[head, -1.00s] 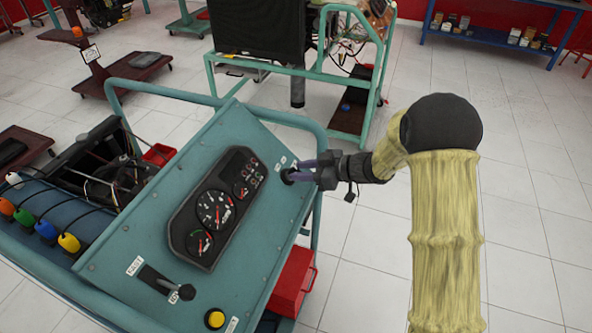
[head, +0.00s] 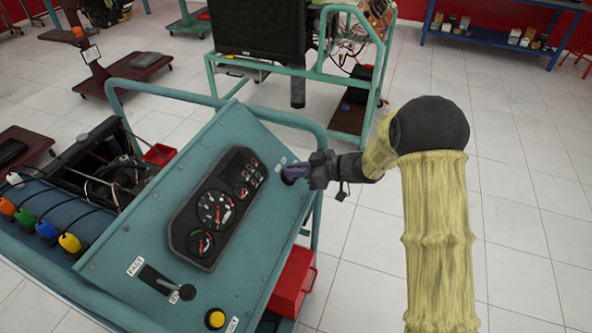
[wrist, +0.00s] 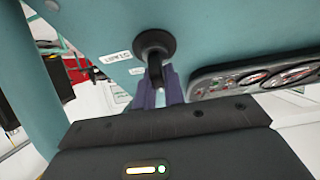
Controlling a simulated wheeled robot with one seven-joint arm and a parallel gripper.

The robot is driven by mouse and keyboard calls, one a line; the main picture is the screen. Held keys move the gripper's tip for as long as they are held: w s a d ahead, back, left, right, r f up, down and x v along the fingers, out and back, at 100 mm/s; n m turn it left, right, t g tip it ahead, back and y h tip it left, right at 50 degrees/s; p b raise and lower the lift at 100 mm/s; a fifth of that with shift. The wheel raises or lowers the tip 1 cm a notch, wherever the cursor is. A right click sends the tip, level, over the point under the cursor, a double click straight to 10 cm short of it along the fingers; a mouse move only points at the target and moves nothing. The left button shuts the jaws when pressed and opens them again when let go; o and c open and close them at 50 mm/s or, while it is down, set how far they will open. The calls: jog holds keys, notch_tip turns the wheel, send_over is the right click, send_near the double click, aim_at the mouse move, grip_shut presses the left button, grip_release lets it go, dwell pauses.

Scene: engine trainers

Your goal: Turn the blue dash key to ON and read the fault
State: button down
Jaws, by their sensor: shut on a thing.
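The teal dash panel (head: 140,225) tilts up in front of me. The dark round key switch (head: 288,179) sits near its upper right edge; the wrist view shows its black barrel (wrist: 154,45) up close. My gripper (head: 300,172), with purple-blue fingers, reaches it from the right. In the wrist view the fingers (wrist: 157,88) are shut on the dash key (wrist: 155,74), which looks dark and is mostly hidden between them. The key's blue colour and exact angle cannot be told. The gauge cluster (head: 217,207) has small red marks at its upper end; its fault reading is too small to read.
A black lever (head: 165,281) and a yellow button (head: 215,319) are lower on the panel. A teal tube rail (head: 318,190) runs around the panel's right edge, close to my gripper. A red box (head: 292,283) is below. Open tiled floor lies to the right.

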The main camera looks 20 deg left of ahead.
jog(key=shift+s+d+f+m+p, duration=0.1)
jog(key=shift+d+f+m+p, duration=0.2)
jog(key=shift+m+p, duration=0.2)
jog(key=m+t+h+p, duration=0.1)
jog(key=m+t+p, duration=0.1)
jog(key=m+p, duration=0.2)
jog(key=shift+m, duration=0.3)
jog(key=shift+f+m+t+h+p, duration=0.15)
jog(key=shift+m+t+h+p, duration=0.4)
jog(key=shift+m, duration=0.7)
jog(key=shift+f+m+t+h+p, duration=0.2)
jog(key=shift+m+t+p, duration=0.4)
jog(key=shift+m, duration=0.65)
jog(key=c, duration=1.6)
grip_release()
jog(key=shift+o, duration=0.6)
jog(key=shift+a+r, duration=0.1)
jog(key=shift+r, duration=0.15)
